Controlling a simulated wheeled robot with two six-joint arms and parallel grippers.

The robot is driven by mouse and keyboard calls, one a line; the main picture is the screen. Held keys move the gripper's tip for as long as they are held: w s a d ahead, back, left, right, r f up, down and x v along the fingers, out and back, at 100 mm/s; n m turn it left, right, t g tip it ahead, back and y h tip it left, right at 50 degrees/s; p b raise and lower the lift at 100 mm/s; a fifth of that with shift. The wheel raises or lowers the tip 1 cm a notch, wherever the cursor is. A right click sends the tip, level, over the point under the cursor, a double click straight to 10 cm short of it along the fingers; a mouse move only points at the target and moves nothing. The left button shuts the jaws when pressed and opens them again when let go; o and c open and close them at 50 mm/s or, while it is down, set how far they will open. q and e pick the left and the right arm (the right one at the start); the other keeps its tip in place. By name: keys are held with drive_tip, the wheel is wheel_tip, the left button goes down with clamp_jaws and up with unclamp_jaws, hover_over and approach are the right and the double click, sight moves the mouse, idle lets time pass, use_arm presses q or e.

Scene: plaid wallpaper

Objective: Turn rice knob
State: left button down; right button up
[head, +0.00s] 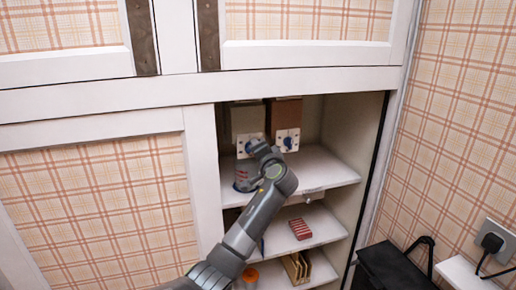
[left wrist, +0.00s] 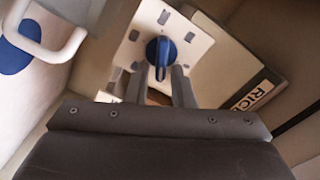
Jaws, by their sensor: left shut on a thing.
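Two dispensers stand side by side on the upper shelf in the head view: a grey-white one (head: 247,119) and a brown one (head: 284,113). Each has a white plate at its lower front. In the left wrist view, a blue knob (left wrist: 160,52) sits on a white plate (left wrist: 190,40) with small slots. A partly visible label reading "RIC" (left wrist: 258,93) is beside it. My left gripper (left wrist: 158,78) is shut on the blue knob, with one finger on each side. In the head view, my left gripper (head: 253,148) is at the grey-white dispenser and partly hides its plate. My right gripper is not in view.
A white cup with a blue spot (left wrist: 17,50) stands close on the left in the left wrist view. Lower shelves hold a red striped item (head: 300,229) and tan upright items (head: 296,268). A white cupboard frame (head: 205,170) borders the opening on the left.

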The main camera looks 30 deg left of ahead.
use_arm(q)
drive_tip(key=c, duration=1.5)
unclamp_jaws()
drive_tip(key=shift+d, duration=0.15)
drive_tip(key=b+v, duration=0.5)
drive_tip(key=v, duration=1.2)
drive_tip(key=shift+s, duration=0.2)
